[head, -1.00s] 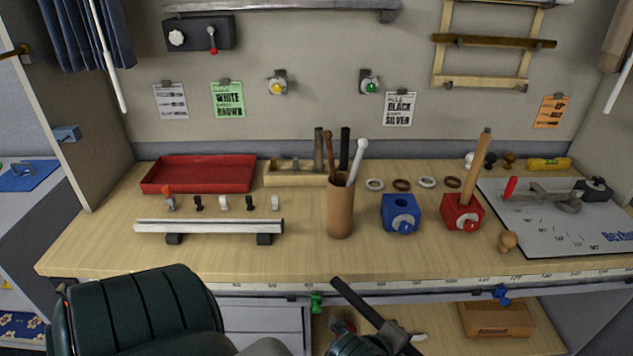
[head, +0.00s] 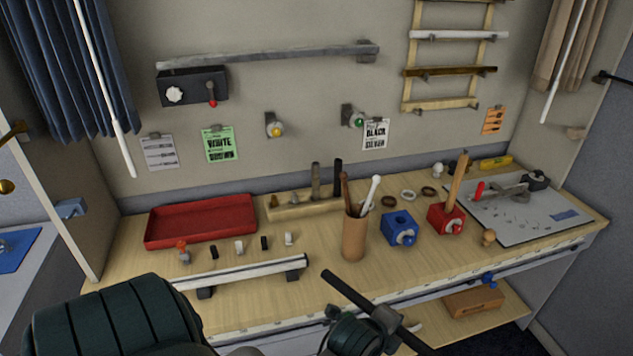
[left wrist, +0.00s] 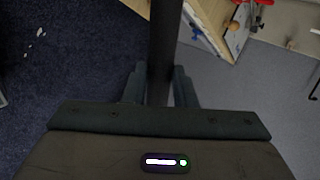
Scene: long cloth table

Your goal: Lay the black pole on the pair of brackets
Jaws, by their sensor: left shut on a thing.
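The black pole (head: 342,287) slants across the bottom of the head view, in front of the table's front edge. My left gripper (head: 372,330) is shut around it, and its far end sticks out up and to the left. The pole (left wrist: 160,45) also shows in the left wrist view, upright between the fingers of my left gripper (left wrist: 158,88). Two small wall fittings, one with a yellow front (head: 275,126) and one with a green front (head: 355,119), sit apart from the pole; I cannot tell whether they are the brackets. My right gripper is not in view.
The table (head: 270,260) carries a red tray (head: 200,224), a brown cup (head: 354,238) with sticks, a blue block (head: 400,230) and a red block (head: 445,219). A wall rack (head: 407,90) holds a white and a brown pole. Dark curtains (head: 75,65) hang at left.

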